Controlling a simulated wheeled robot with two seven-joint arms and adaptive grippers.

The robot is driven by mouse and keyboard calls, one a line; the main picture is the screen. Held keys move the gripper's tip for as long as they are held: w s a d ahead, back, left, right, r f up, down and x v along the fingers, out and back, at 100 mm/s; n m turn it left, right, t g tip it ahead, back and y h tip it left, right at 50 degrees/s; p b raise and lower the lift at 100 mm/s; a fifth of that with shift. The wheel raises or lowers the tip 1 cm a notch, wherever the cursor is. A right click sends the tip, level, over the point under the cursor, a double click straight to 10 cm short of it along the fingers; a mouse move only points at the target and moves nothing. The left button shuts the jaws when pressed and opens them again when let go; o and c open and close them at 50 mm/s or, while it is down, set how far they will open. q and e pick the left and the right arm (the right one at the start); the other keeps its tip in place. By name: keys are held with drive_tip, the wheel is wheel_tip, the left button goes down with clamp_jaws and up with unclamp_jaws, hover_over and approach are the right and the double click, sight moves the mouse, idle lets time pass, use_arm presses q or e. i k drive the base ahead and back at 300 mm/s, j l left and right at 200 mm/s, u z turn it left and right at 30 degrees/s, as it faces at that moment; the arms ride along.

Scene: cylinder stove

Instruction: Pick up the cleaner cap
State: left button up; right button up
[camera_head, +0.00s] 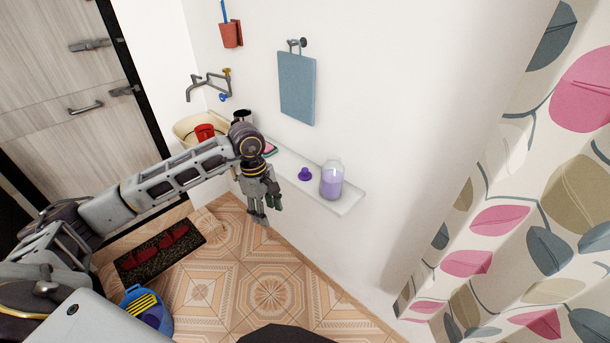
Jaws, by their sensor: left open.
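The cleaner cap looks to be the small purple cap (305,174), resting on the white wall shelf (341,206). Just right of it stands a clear bottle (331,180) with pale purple liquid, upright on the shelf. My left gripper (267,213) hangs pointing down at the shelf's front, left of the cap and lower in the picture. It is open, apart from the cap, and nothing shows between its fingers. My left arm hides part of the shelf's left end. My right gripper is not in view.
A red mug (204,132) and a cream basin (187,127) are left on the shelf side, under a wall tap (210,86). A patterned curtain (530,200) fills the right. Tiled floor (270,285) lies open below.

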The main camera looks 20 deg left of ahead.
sight(304, 175)
drive_tip(key=i, duration=1)
